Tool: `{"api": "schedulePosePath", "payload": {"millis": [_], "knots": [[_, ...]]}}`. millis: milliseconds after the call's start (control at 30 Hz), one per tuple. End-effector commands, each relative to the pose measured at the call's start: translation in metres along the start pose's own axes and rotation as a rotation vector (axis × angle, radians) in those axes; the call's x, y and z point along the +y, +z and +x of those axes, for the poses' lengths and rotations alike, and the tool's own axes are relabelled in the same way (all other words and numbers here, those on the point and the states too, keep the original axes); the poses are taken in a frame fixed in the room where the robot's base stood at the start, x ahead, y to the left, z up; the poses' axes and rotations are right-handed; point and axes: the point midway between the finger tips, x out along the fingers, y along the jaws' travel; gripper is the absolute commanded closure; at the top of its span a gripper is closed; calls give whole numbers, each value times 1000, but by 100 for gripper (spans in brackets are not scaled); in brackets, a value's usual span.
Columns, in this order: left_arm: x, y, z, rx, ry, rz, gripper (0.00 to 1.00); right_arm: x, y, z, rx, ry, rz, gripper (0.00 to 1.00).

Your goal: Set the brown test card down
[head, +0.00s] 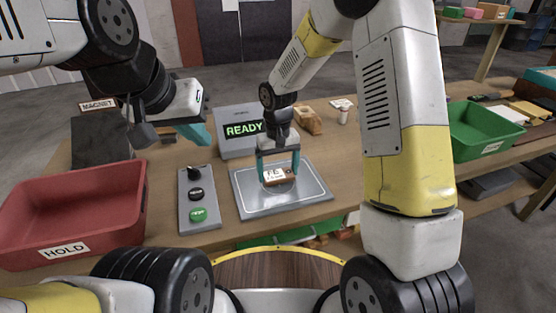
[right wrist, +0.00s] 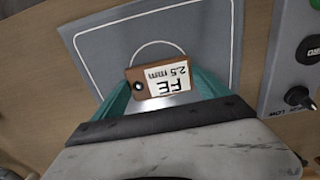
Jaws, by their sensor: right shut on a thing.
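The brown test card (head: 279,177) has a white label reading FE and a small hole near one end. It is over the grey detector plate (head: 242,204), within the marked circle area. My right gripper (head: 278,172) is shut on the card, with a teal finger on each side. The right wrist view also shows the card (right wrist: 158,78) between the fingers, above the plate (right wrist: 205,28). I cannot tell whether the card touches the plate. My left gripper (head: 196,134) hangs at the left, away from the card; its fingers overlap, so its opening is unclear.
A display box (head: 230,147) reading READY stands behind the plate. A control panel (head: 198,226) with a knob and buttons is left of it. A red HOLD bin (head: 127,215) is at far left, a green bin (head: 487,127) at right. A wooden block (head: 308,120) stands behind.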

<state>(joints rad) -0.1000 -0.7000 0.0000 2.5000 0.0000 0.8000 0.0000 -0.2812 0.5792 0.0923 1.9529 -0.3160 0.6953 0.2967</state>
Motion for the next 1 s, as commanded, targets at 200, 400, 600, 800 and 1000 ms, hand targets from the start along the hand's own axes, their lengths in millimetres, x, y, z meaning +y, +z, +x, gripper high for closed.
{"api": "schedulePosePath", "payload": {"millis": [200,400,600,800,1000], "knots": [[0,0,0,0,0,0,100,0,0,16,3,-1,1,57],[0,0,0,0,0,0,100,0,0,17,2,-1,1,57],[0,0,0,0,0,0,100,0,0,18,2,0,1,0],[0,0,0,0,0,0,100,0,0,16,2,-1,1,0],[0,0,0,0,0,0,100,0,-1,-8,6,0,1,0]]}}
